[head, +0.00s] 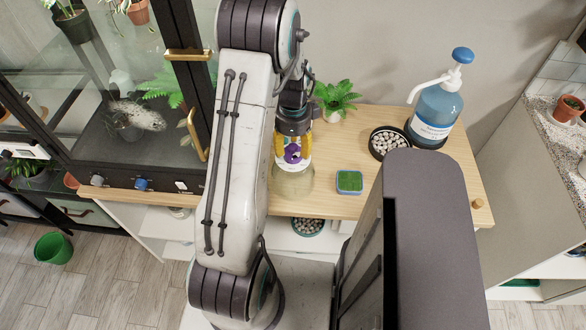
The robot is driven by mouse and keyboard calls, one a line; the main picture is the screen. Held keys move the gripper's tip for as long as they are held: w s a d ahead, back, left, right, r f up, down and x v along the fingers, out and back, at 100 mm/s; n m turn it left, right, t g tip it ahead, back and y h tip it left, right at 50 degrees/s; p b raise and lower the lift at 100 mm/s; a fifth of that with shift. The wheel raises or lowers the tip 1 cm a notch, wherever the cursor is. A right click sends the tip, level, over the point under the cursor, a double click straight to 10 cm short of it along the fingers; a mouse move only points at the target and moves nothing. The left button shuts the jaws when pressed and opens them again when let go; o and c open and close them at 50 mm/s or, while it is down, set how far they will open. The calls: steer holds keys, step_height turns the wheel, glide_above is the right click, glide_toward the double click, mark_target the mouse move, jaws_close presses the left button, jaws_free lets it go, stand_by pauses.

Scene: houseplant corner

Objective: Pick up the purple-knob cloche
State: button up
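The purple-knob cloche (293,183) is a clear glass dome on the wooden counter, just right of my arm. Its purple knob (292,154) shows at the top. My gripper (292,150) points down at the knob, with yellow finger pads showing around it. I cannot tell whether the pads touch the knob or stand a little apart. The cloche looks upright. My arm passes close on the left, and the cloche's lower edge is faint.
On the wooden counter (460,185) are a green sponge in a blue dish (349,182), a bowl of pebbles (388,142), a blue pump bottle (435,115) and a potted fern (335,99). A glass cabinet (90,130) stands left. A green bucket (53,248) is on the floor.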

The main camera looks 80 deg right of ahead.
jaws_close()
steer(key=shift+d+r, duration=0.1)
steer(key=shift+r, duration=0.05)
stand_by(0.4)
